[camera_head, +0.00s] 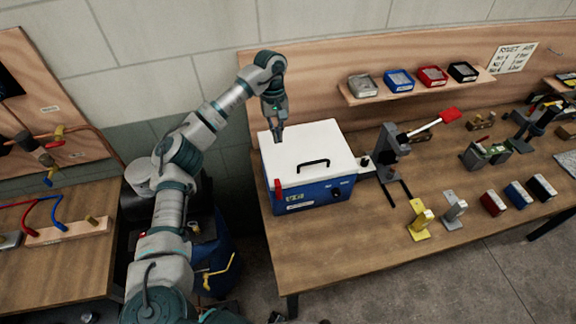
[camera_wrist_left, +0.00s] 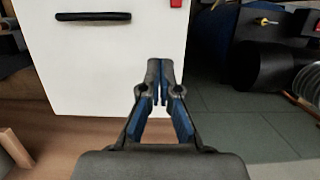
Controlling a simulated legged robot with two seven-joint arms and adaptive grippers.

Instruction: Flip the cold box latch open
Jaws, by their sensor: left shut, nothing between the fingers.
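The cold box (camera_head: 312,195) is a blue box with a white lid (camera_head: 330,142) and a black handle (camera_head: 313,163), at the left end of the workbench. Its red latch (camera_head: 278,189) stands upright at the front left corner. In the left wrist view the white lid (camera_wrist_left: 120,70) fills the upper left, with the handle (camera_wrist_left: 92,17) and a piece of the red latch (camera_wrist_left: 176,3) at the top edge. My left gripper (camera_head: 278,139) points down above the lid's back left part, shut and empty; it also shows in the left wrist view (camera_wrist_left: 160,68). My right gripper is not in view.
A black lever press (camera_head: 388,152) with a red-handled lever stands just right of the box. A shelf with several coloured bins (camera_head: 400,80) hangs behind. Yellow (camera_head: 420,220) and grey (camera_head: 454,207) brackets lie on the bench, right of the box. A separate bench stands at left.

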